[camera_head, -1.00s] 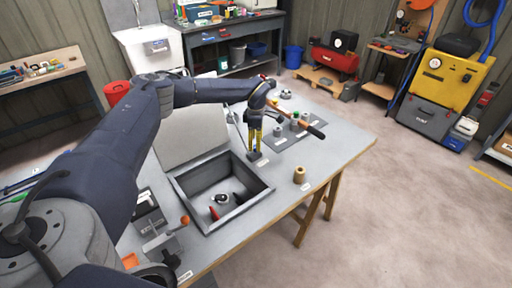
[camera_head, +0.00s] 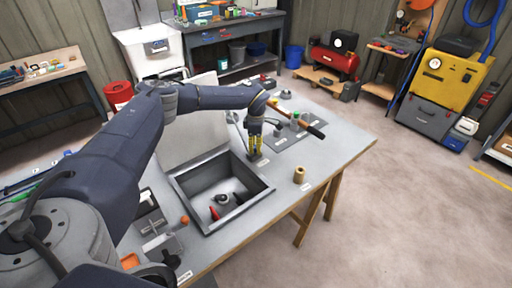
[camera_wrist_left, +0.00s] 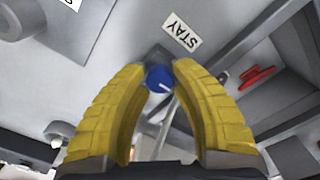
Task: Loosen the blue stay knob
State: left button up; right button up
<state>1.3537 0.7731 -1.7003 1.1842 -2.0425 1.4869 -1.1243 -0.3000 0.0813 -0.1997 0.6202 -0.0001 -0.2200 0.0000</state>
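The blue stay knob (camera_wrist_left: 158,79) shows in the left wrist view, just beyond and between the tips of my left gripper (camera_wrist_left: 160,68). My right gripper is not in view.
The open grey box (camera_head: 203,205) with its raised lid (camera_head: 190,140) stands on the table, with a red-handled item (camera_head: 214,213) inside. A hammer-like tool (camera_head: 300,124) is behind the gripper.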

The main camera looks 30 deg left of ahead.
pick_arm(q)
grip_shut()
jog(key=n, duration=0.5)
jog(key=shift+n, duration=0.4)
jog(key=n, duration=1.8)
dwell(0.4)
